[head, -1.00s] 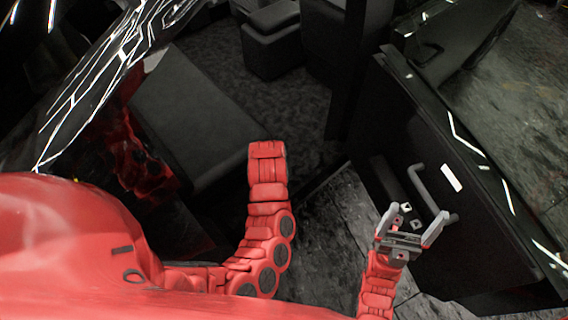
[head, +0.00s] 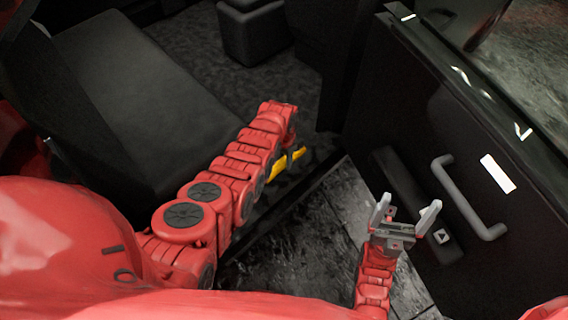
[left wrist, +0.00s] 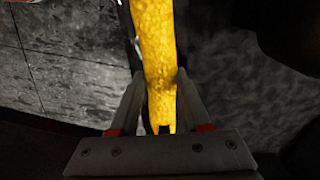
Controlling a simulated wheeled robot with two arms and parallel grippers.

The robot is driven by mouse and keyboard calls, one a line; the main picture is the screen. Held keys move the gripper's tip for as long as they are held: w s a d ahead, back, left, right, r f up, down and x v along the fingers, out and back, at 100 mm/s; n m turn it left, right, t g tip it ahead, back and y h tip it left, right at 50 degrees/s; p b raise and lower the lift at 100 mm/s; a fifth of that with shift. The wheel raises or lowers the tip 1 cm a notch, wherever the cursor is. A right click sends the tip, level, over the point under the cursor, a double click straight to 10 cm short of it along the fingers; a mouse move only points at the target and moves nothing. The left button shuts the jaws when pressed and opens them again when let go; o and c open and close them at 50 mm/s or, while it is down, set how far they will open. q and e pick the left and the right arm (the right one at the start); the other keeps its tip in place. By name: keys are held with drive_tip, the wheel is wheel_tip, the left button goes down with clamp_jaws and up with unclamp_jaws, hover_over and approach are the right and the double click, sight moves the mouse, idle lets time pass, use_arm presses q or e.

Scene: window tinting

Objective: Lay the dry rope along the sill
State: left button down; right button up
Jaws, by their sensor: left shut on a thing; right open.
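The dry rope is a thick yellow length (head: 287,164) beside the end of my left arm in the head view. In the left wrist view the rope (left wrist: 155,45) runs from the top edge down between the fingers. My left gripper (left wrist: 160,95) is shut on it. In the head view the left gripper (head: 293,158) is mostly hidden by its own arm. The rope is held above the dark sill (head: 312,192) at the car's door opening; whether they touch I cannot tell. My right gripper (head: 410,207) is open and empty in front of the open door.
The open car door (head: 405,125) stands at the right, with a grey handle (head: 467,198) and a white label (head: 497,173). A black seat (head: 145,90) fills the left of the cabin. Grey floor (head: 300,250) shows between sill and door.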

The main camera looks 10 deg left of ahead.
use_arm(q)
drive_tip(key=shift+r, duration=0.1)
wheel_tip(320, 180, down, 9)
drive_tip(key=b, duration=0.8)
drive_tip(key=shift+s, duration=0.1)
drive_tip(key=shift+f+b, duration=0.5)
drive_tip(key=shift+b, duration=0.1)
drive_tip(key=shift+c, duration=1.4)
unclamp_jaws()
drive_tip(key=shift+r, duration=0.1)
drive_tip(key=shift+r+p, duration=0.25)
drive_tip(key=shift+p, duration=0.05)
wheel_tip(320, 180, up, 6)
drive_tip(key=p, duration=0.2)
drive_tip(key=shift+f+p, duration=0.15)
drive_tip(key=shift+p, duration=0.25)
wheel_tip(320, 180, up, 11)
hover_over(284, 178)
drive_tip(key=shift+a+p, duration=0.1)
drive_tip(key=shift+p, duration=0.25)
